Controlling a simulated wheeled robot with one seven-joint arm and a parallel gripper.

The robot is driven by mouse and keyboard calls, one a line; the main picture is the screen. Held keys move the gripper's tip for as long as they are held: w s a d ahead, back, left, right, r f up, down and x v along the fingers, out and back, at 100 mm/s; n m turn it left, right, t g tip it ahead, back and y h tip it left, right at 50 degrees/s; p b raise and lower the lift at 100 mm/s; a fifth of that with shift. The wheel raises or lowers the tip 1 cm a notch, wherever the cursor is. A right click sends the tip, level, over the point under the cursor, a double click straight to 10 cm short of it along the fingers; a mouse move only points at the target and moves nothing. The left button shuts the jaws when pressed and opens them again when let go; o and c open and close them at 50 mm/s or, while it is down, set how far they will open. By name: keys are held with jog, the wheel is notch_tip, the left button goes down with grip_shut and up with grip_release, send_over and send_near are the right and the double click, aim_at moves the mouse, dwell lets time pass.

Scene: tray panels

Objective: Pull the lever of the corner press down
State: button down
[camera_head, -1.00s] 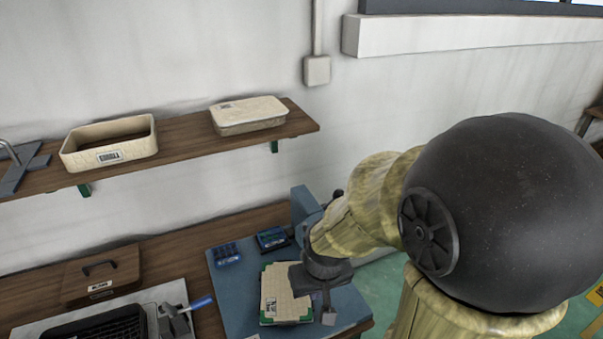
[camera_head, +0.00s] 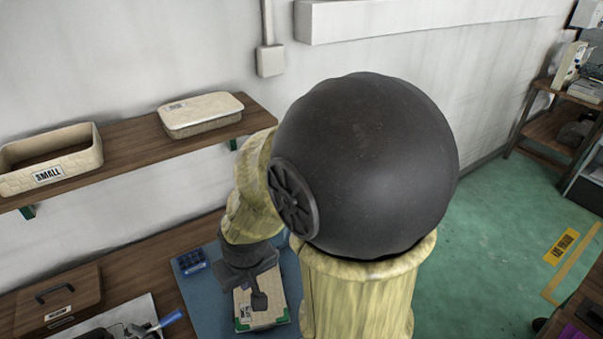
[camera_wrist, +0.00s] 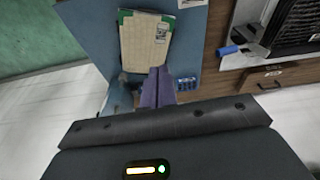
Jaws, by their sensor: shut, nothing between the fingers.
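A beige panel (camera_head: 272,317) with green corners lies on the blue-grey work mat (camera_head: 204,298), partly covered by my gripper (camera_head: 259,301) in the head view. The panel also shows in the wrist view (camera_wrist: 143,42), beyond my fingertips. My gripper (camera_wrist: 156,74) is shut and empty, over the mat near the panel. A pale blue upright part (camera_wrist: 117,100) left of my fingers in the wrist view may belong to the corner press, but I cannot tell. In the head view my arm covers the press area. I cannot make out the lever.
A small blue compartment tray (camera_head: 191,261) stands on the mat. A blue-handled tool (camera_head: 171,319) and a brown lidded box (camera_head: 58,298) are to the left. A wall shelf (camera_head: 132,150) holds an open bin (camera_head: 50,172) and a lidded bin (camera_head: 200,116).

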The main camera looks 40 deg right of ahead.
jog(key=w+d+r+m+p, duration=0.2)
jog(key=w+d+r+p, duration=0.4)
jog(key=w+d+r, duration=0.6)
jog(key=w+d+r+p, duration=0.1)
jog(key=w+d+r, duration=0.1)
jog(key=d, duration=0.5)
jog(key=w+d+r+p, duration=0.2)
jog(key=w+d, duration=0.2)
jog(key=d, duration=0.4)
jog(key=shift+r, duration=0.2)
jog(key=shift+d+f, duration=0.1)
jog(key=f+p, duration=0.1)
jog(key=f, duration=0.2)
jog(key=f+p, duration=0.2)
jog(key=f, duration=0.2)
jog(key=s+a+f+p, duration=0.1)
jog(key=f+p, duration=0.1)
jog(key=f, duration=0.2)
jog(key=shift+f, duration=0.2)
